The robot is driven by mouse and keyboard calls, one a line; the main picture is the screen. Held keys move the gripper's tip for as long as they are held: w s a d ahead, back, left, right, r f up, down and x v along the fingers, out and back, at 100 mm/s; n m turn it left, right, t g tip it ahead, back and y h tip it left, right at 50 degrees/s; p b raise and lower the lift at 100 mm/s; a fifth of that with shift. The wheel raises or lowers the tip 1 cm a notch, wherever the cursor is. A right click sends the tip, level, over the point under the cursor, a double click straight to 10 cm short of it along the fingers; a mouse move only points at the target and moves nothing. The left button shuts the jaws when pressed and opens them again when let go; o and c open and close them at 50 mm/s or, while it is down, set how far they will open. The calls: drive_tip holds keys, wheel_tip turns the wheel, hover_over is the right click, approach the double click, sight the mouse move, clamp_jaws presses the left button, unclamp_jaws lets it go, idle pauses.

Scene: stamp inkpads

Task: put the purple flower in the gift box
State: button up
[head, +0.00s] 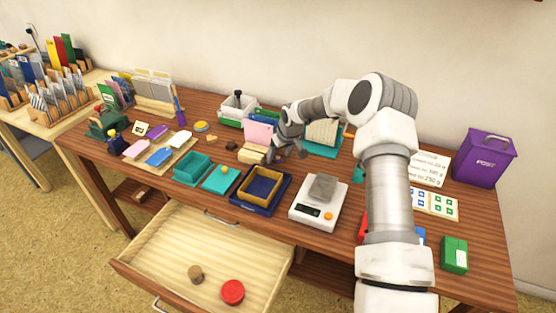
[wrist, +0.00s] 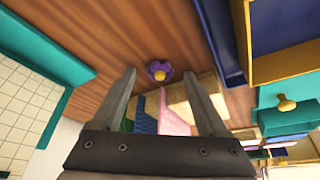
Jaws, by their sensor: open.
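The purple flower (wrist: 158,69) with its yellow centre lies on the wooden table in the wrist view, just beyond and between my fingertips. My gripper (wrist: 159,78) is open, with nothing visibly held between its fingers. In the head view my gripper (head: 284,153) is low over the back middle of the table, and I cannot make out the flower there. I cannot tell for sure which container is the gift box. A teal open box (head: 192,180) stands beside a teal lid with a yellow knob (head: 215,187); the lid also shows in the wrist view (wrist: 272,121).
A tan frame in a blue tray (head: 263,207), a scale (head: 305,216) with a grey block, and a pink card on a wooden block (head: 250,155) stand near my gripper. An open drawer (head: 180,262) juts out in front. A purple post box (head: 484,160) stands at right.

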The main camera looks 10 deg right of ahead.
sight(280, 161)
drive_tip(key=shift+c, duration=0.2)
clamp_jaws()
drive_tip(key=shift+r, duration=0.1)
idle(0.4)
drive_tip(key=shift+r, duration=0.55)
drive_tip(key=v, duration=0.3)
drive_tip(key=shift+w+a+r+p, duration=0.15)
drive_tip(key=shift+w+r+p, duration=0.1)
drive_tip(key=shift+p, duration=0.1)
drive_tip(key=s+r+m, duration=0.2)
drive_tip(key=s+r, duration=0.2)
drive_tip(key=s, duration=0.6)
drive_tip(key=s+r+m+h+p, duration=0.1)
drive_tip(key=s+r, duration=0.3)
drive_tip(key=s, duration=0.7)
drive_tip(key=shift+s+a+m+h, duration=0.25)
drive_tip(key=shift+s+m+h, duration=0.05)
drive_tip(key=shift+m, duration=0.2)
